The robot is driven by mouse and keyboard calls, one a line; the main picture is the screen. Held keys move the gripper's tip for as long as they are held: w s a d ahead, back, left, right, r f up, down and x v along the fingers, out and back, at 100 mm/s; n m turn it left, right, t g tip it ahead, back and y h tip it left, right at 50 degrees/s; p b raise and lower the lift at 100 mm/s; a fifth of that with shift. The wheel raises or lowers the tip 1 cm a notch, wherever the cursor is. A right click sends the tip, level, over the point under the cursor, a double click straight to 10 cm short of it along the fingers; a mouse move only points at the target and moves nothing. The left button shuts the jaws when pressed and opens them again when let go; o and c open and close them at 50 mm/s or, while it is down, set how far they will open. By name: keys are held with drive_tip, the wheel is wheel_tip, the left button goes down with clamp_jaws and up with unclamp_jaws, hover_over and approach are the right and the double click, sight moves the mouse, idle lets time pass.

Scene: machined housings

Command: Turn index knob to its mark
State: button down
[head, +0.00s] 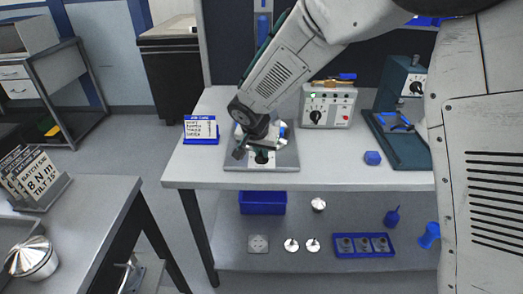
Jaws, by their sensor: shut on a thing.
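The index knob (262,157) is small and dark, on a pale plate at the front of a grey fixture base (288,165) on the workbench. My gripper (255,148) comes down over the fixture from above and is shut on the knob, with its fingers at the knob's upper side. The gripper covers part of the knob and much of the fixture. The mark and the knob's pointer are too small to make out. A pale metal part with blue (282,130) shows behind the gripper.
A blue-framed card (201,130) stands left of the fixture. A control box (328,106) with a black knob stands behind right, and a green press (400,95) further right. A blue hexagonal piece (372,158) lies on the bench (330,178). The front right of the bench is mostly clear.

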drive_tip(key=shift+a+m, duration=0.1)
drive_tip(key=shift+m, duration=0.5)
drive_tip(key=c, duration=1.5)
unclamp_jaws()
drive_tip(key=shift+o, duration=0.2)
drive_tip(key=shift+h, duration=0.3)
drive_tip(key=v, duration=0.7)
drive_tip(key=shift+r, duration=0.4)
drive_tip(key=shift+s, duration=0.1)
